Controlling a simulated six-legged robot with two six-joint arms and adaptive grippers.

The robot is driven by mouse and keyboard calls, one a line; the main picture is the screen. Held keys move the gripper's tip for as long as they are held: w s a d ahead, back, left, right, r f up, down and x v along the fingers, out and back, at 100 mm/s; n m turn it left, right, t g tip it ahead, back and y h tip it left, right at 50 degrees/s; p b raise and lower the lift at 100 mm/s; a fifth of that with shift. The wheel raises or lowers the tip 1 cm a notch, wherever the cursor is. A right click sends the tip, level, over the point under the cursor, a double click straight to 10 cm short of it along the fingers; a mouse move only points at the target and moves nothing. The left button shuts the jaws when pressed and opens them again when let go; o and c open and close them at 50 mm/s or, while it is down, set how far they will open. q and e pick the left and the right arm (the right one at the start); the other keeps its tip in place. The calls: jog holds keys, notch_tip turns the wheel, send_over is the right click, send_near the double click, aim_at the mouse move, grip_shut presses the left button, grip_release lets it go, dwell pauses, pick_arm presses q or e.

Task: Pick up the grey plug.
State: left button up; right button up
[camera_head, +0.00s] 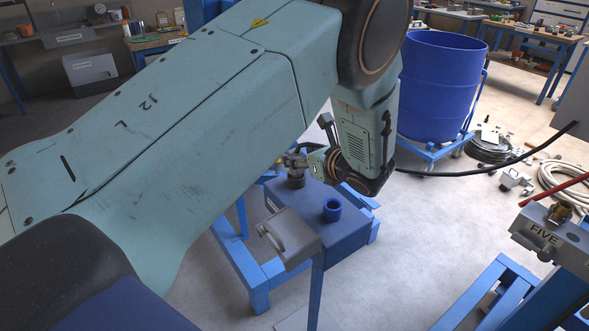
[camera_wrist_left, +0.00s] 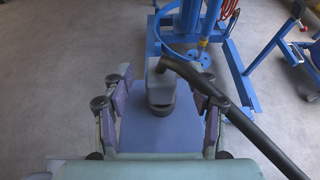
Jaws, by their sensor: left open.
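The grey plug (camera_wrist_left: 160,88) stands on a blue box top (camera_wrist_left: 160,132) in the left wrist view. It has a grey body, a dark round base and a thick black cable running off to the lower right. My left gripper (camera_wrist_left: 170,78) is open, with one finger on each side of the plug and visible gaps between. In the head view my left gripper (camera_head: 303,160) is over the far left part of the blue box (camera_head: 345,232). A dark round piece, probably the plug's base (camera_head: 296,180), shows just below it; the rest is hidden. My right gripper is out of view.
A blue round socket (camera_head: 332,210) and a grey bracket-like unit (camera_head: 290,238) are on or beside the box. A black cable (camera_head: 480,170) runs right from the gripper area. A blue drum (camera_head: 440,90) stands behind. A grey unit marked FIVE (camera_head: 550,238) is at right.

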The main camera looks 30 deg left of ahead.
pick_arm(q)
jog(key=shift+b+x, duration=0.4)
jog(key=shift+x, duration=0.6)
jog(key=shift+w+f, duration=0.1)
jog(key=shift+w, duration=0.15)
jog(key=shift+s+a, duration=0.2)
jog(key=shift+s, duration=0.05)
jog(key=c, duration=0.3)
jog(key=shift+w+d, duration=0.15)
jog(key=shift+d, duration=0.05)
jog(key=c, duration=0.5)
jog(key=shift+a, duration=0.1)
grip_shut()
